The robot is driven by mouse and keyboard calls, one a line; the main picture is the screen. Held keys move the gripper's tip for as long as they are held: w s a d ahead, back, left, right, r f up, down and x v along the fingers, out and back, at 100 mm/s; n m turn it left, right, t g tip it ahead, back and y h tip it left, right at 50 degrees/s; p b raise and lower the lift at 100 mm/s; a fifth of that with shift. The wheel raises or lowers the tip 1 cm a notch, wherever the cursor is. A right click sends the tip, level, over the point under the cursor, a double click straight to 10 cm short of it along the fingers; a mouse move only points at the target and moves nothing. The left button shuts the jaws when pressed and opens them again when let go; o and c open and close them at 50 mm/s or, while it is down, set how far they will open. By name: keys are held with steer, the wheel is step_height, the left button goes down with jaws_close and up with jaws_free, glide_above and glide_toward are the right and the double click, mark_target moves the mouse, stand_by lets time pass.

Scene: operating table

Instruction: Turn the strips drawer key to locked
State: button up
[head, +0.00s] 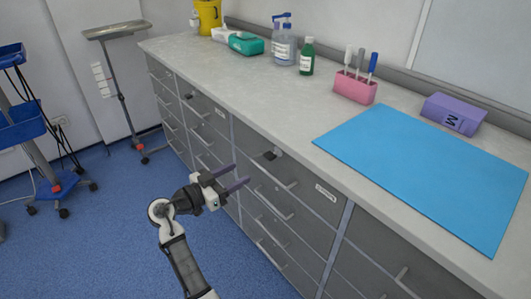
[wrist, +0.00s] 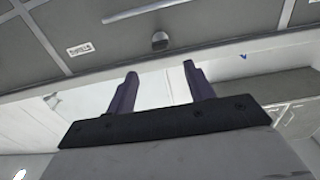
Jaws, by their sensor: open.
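A dark key knob (head: 270,155) sticks out near the top of a grey top drawer front (head: 300,180), above its bar handle. A white label (head: 325,193) is on the same drawer, too small to read here. The wrist view shows a dark round knob (wrist: 160,41) beside a handle and a label (wrist: 80,50) that appears turned over, its word unclear. Which way the key is turned cannot be told. My gripper (head: 241,174) is open and empty, in front of the drawers, left of and below the knob. In the wrist view its fingers (wrist: 160,72) point towards the knob, apart from it.
The counter (head: 230,62) runs above the drawers. On it are a blue mat (head: 430,165), a pink holder (head: 355,88), a purple box (head: 454,113) and bottles. Another dark lock (head: 187,97) is further left. A stand (head: 118,90) and blue trolley (head: 25,125) stand left. The floor before the drawers is open.

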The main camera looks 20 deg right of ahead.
mark_target(266, 158)
steer(key=p+x, duration=0.3)
steer(key=x, duration=1)
steer(key=c, duration=1)
